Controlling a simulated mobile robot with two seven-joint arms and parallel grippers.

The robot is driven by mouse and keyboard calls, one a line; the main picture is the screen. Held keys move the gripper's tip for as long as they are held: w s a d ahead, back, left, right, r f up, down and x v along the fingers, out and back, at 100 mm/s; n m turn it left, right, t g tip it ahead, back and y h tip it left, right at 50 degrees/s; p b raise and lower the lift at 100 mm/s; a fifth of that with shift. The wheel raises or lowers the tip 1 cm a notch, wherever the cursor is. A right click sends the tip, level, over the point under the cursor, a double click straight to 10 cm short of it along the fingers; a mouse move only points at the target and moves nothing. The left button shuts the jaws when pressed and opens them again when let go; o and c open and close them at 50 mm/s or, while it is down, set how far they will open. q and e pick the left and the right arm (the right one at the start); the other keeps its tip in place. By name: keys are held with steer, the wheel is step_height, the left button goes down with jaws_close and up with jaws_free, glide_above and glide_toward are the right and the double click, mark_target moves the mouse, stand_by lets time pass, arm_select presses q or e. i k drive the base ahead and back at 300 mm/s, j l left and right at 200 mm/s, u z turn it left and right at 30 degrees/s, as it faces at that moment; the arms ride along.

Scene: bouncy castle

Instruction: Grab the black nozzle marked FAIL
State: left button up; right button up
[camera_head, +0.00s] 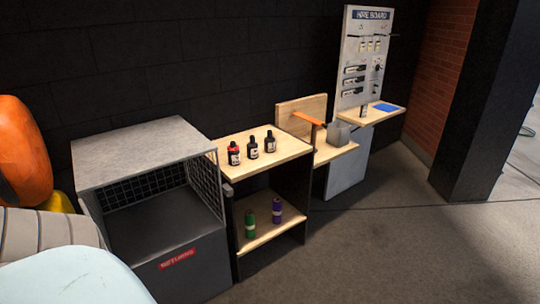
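A white board headed HIRE BOARD (371,15) stands at the back right. Several small dark pieces with white labels hang on it, such as one black labelled piece (353,80). Their labels are too small to read, so I cannot tell whether one is the nozzle marked FAIL. Three small black containers with white labels stand on the wooden shelf top, the left one with a red part (234,153), then a middle one (253,147) and a right one (270,142). Their labels are also unreadable. Neither of my grippers is in view.
A grey returns cage (180,262) stands left of the wooden shelf unit (285,148). Green (250,224) and purple (277,210) bottles stand on its lower shelf. A grey container (338,133) stands on a lower ledge near an orange bar (308,117). The floor (400,255) at right is clear.

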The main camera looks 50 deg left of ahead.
mark_target(234, 160)
steer(key=i+u, duration=0.3)
steer(key=i+l+u, duration=0.15)
steer(key=i+u, duration=0.2)
steer(key=i, duration=0.15)
steer(key=i+l+u, duration=0.3)
steer(key=i+j+u, duration=0.15)
steer(key=i+u, duration=0.55)
steer(key=u, duration=0.2)
steer(key=i+l+u, duration=0.1)
steer(key=i+u, duration=0.35)
steer(key=k, duration=0.05)
